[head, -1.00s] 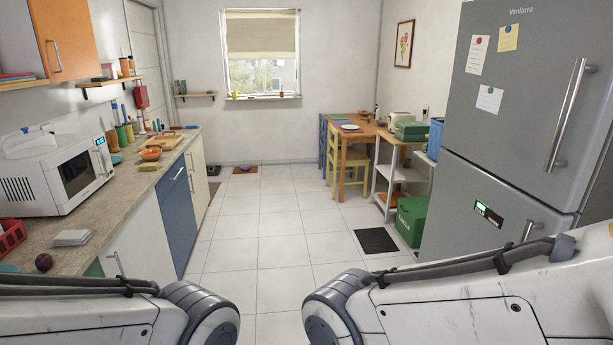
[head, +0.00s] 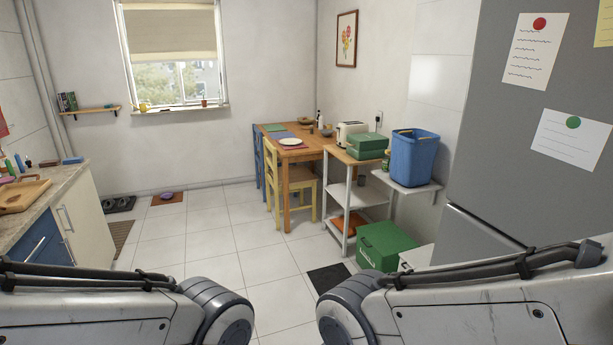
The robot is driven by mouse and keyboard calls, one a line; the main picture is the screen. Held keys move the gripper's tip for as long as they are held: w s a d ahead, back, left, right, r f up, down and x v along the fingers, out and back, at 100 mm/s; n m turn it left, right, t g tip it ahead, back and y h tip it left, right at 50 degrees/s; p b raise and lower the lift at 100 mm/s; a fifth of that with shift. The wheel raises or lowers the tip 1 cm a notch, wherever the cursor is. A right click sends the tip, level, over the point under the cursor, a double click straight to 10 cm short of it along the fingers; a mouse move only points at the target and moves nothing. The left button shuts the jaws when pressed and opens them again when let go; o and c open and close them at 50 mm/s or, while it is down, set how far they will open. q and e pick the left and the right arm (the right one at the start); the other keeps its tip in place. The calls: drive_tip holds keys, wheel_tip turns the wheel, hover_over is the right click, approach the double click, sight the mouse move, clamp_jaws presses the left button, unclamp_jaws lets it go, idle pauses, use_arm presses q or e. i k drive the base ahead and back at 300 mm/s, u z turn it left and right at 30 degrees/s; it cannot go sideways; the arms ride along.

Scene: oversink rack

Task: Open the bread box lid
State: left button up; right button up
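A green box (head: 368,147), which looks like the bread box, sits on the wooden top of a white shelf unit (head: 349,193) at the right, beside the toaster. Its lid looks shut. It is well ahead of me, across the floor. A larger green box (head: 386,246) stands on the floor below, also looking shut. Only my two arms show at the bottom edge; neither gripper is in view.
A blue bin (head: 413,158) stands on a ledge right of the green box. A toaster (head: 350,134) is left of it. A yellow chair (head: 293,190) and table stand further left. The grey fridge (head: 490,160) is close on the right. Tiled floor ahead is clear except a dark mat (head: 329,278).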

sight(373, 140)
drive_tip(key=z, duration=0.2)
drive_tip(key=i, duration=4.15)
drive_tip(key=u, duration=0.1)
